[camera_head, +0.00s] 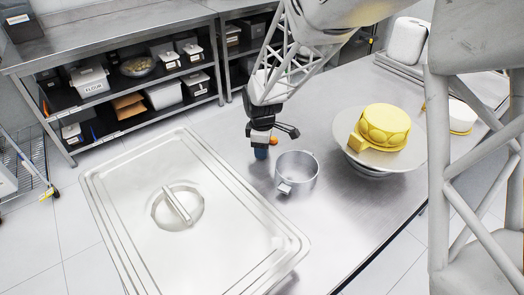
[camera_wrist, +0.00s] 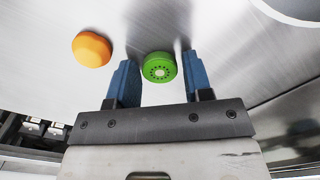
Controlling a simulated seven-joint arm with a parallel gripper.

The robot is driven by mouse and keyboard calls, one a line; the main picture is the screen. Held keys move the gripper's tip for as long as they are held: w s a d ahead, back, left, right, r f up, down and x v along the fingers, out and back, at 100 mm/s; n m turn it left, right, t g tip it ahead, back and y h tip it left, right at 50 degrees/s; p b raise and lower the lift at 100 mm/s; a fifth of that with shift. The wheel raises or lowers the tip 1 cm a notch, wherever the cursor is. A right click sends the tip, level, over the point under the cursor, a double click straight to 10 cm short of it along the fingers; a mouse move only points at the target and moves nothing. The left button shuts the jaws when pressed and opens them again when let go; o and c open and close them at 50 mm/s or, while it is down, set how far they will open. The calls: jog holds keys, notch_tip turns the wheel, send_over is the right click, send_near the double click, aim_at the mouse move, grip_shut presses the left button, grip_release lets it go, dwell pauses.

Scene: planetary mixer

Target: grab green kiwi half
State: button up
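The green kiwi half (camera_wrist: 159,67) lies on the metal table in the wrist view, its cut face with a ring of dark seeds visible. My gripper (camera_wrist: 160,78) is open, with its two blue fingers on either side of the kiwi half and a gap on each side. The kiwi half sits between the fingertips, and no finger visibly touches it. In the head view my gripper (camera_head: 262,152) is low over the table, left of the metal pot, and the kiwi half cannot be made out there.
An orange fruit piece (camera_wrist: 92,49) lies left of the fingers. A metal pot (camera_head: 297,168) stands close to the right in the head view.

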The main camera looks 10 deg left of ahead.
jog(key=c, duration=0.6)
jog(key=shift+r, duration=5)
